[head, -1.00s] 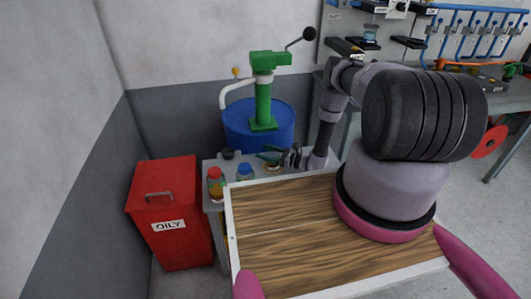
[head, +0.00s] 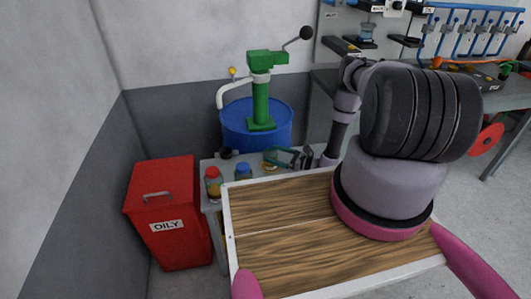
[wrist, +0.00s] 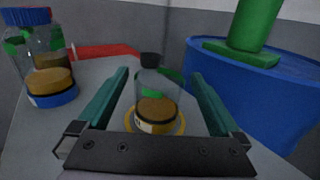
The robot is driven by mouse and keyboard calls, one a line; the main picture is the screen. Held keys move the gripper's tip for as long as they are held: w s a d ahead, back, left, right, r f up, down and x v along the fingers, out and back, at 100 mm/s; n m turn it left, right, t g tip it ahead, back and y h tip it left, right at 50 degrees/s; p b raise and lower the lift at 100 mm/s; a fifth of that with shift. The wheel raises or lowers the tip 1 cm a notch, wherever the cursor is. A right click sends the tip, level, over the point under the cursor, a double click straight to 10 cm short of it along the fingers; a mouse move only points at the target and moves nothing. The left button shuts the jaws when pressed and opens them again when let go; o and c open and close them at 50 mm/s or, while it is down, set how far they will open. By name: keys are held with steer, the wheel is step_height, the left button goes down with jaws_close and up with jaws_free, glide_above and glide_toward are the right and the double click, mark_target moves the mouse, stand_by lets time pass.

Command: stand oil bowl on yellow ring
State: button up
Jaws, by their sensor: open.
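The oil bowl (wrist: 155,108), a clear glass vessel with amber oil low inside, stands upright in the wrist view. The yellow ring (wrist: 181,127) shows around its foot, and the bowl appears to stand on it. Whether it is exactly centred I cannot tell, as my gripper's bar hides the near side. My gripper (wrist: 160,90) is open, with one teal finger on each side of the bowl and visible gaps to it. In the head view my gripper (head: 283,156) is over the grey bench top, with a bit of yellow beside it.
A blue-capped jar (wrist: 30,42) stands left in the wrist view; a red-capped jar (head: 213,183) is nearby in the head view. A black-topped item (wrist: 150,60) is behind the bowl. A blue drum (head: 240,132) with a green pump (head: 261,100) and red bin (head: 167,212) flank the bench.

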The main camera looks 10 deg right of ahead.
steer(key=v, duration=0.6)
steer(key=shift+s+d, duration=0.2)
steer(key=shift+d, duration=0.1)
